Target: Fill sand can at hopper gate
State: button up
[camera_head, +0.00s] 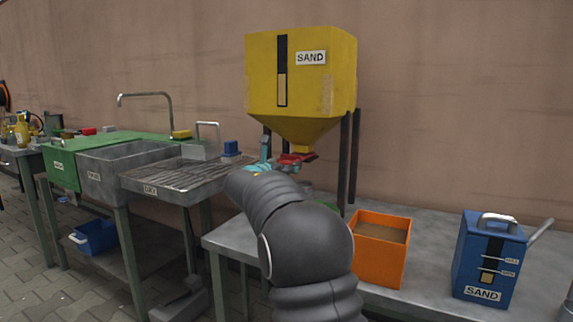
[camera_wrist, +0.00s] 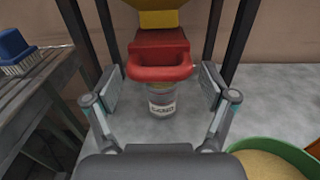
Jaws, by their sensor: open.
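The yellow sand hopper (camera_head: 301,75) labelled SAND stands on dark legs at the back of the table. Its red gate handle (camera_wrist: 160,62) shows in the wrist view under the yellow outlet. My gripper (camera_wrist: 160,95) is open, its two fingers apart on either side of the handle, without visible contact. A small labelled container (camera_wrist: 162,100) stands below the gate on the grey tabletop. The blue sand can (camera_head: 488,259), with a grey handle, spout and level window, stands upright at the right of the table. In the head view my arm hides the area below the gate.
An orange box (camera_head: 380,248) of sand stands between my arm and the can. A green bowl (camera_wrist: 275,150) of sand is at the lower right in the wrist view. A grey sink (camera_head: 104,172) and ridged drainboard (camera_head: 170,180) are to the left, with a blue brush (camera_wrist: 20,50).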

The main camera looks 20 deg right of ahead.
jog(key=v, duration=1)
jog(key=shift+s, duration=0.25)
jog(key=shift+a, duration=0.15)
